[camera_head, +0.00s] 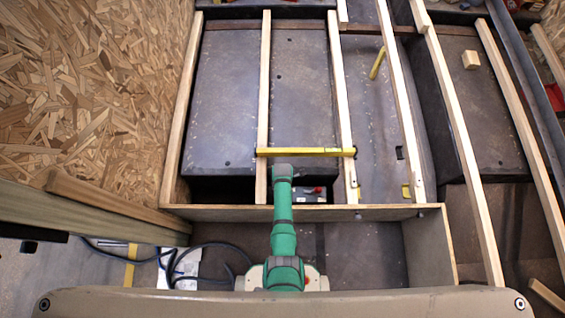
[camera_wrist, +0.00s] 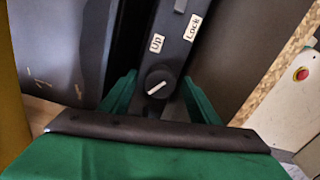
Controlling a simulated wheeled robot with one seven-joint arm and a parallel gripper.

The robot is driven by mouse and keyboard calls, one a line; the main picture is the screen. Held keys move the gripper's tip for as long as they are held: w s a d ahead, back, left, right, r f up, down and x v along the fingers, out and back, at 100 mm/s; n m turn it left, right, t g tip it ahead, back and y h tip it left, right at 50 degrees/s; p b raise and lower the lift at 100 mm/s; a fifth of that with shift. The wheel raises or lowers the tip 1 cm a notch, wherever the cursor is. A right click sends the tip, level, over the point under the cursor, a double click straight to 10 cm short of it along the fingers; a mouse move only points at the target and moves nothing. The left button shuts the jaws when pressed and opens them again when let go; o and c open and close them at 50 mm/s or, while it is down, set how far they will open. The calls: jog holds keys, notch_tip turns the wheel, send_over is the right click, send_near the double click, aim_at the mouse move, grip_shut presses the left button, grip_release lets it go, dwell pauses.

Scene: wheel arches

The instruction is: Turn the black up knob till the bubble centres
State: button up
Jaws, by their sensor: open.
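The black up knob (camera_wrist: 158,82) is a round dial with a white pointer line, below the "Up" label on a dark grey bar in the wrist view. The pointer is tilted, its right end higher. My gripper (camera_wrist: 160,92) is open, with one green finger on each side of the knob and gaps between. In the head view the end of my green arm (camera_head: 283,172) reaches the front of the timber frame and hides the knob. A yellow bar (camera_head: 305,152), which looks like a spirit level, lies across two timber strips. Its bubble cannot be made out.
A "Lock" label (camera_wrist: 193,27) is beside the "Up" label. A dark box with a red button (camera_head: 317,190) sits right of my arm. Timber strips (camera_head: 265,90) run away over dark panels. A chipboard wall (camera_head: 90,90) stands at left. A wooden block (camera_head: 470,60) lies at right.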

jog(key=shift+c, duration=0.4)
jog(key=c, duration=1)
jog(key=shift+m, duration=0.4)
